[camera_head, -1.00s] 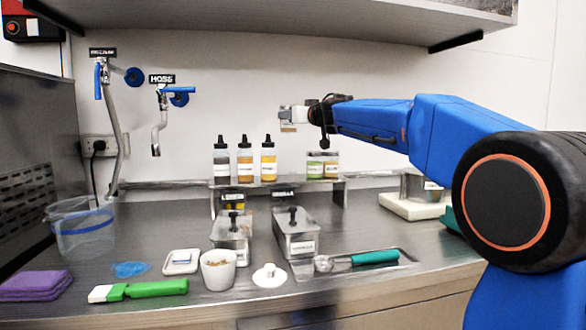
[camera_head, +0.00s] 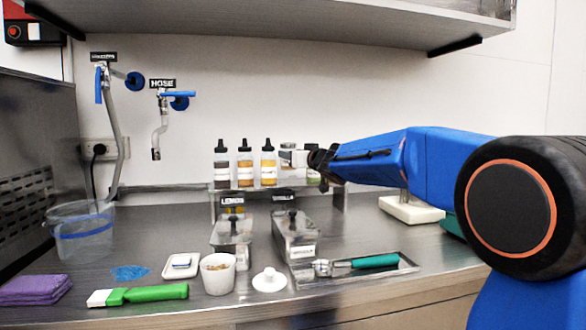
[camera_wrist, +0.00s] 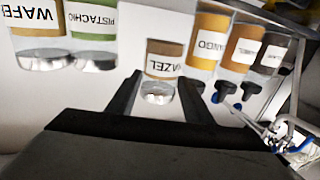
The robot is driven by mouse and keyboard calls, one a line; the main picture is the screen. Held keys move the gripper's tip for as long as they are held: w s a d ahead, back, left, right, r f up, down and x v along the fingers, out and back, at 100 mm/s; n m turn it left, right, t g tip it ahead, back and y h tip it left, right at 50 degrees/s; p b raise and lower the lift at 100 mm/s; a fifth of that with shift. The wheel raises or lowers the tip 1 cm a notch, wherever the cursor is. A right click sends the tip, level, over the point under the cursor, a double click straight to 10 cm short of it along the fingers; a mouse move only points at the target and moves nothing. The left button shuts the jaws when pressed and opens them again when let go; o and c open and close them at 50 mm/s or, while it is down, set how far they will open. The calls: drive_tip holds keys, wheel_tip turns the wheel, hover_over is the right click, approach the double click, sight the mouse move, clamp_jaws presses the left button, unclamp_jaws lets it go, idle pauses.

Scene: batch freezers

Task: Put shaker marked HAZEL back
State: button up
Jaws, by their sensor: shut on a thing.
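The HAZEL shaker (camera_wrist: 164,60), with a tan body, white label and silvery end, is between the two fingers of my gripper (camera_wrist: 160,98) in the wrist view. Its label reads "AZEL", with the first letter cut off. My gripper (camera_head: 303,158) is shut on the shaker (camera_head: 287,148) in the head view, at the rack shelf (camera_head: 235,186), just right of the squeeze bottles. I cannot tell whether the shaker's base touches the shelf. The pistachio shaker (camera_wrist: 98,35) and the wafer shaker (camera_wrist: 38,35) stand beside it in the wrist view; my gripper mostly hides them in the head view.
The squeeze bottles (camera_head: 245,163) stand close left of the shaker; the mango one (camera_wrist: 208,45) is nearest. Lidded tubs (camera_head: 296,238), a white cup (camera_head: 218,274) and a scoop tray (camera_head: 398,267) occupy the counter below. An upper shelf (camera_head: 280,25) overhangs.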

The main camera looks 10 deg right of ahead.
drive_tip(key=shift+f, duration=2.2)
drive_tip(key=shift+f, duration=0.1)
drive_tip(key=o, duration=0.8)
drive_tip(key=shift+s+d, duration=0.15)
drive_tip(key=shift+s, duration=0.25)
drive_tip(key=v, duration=1.1)
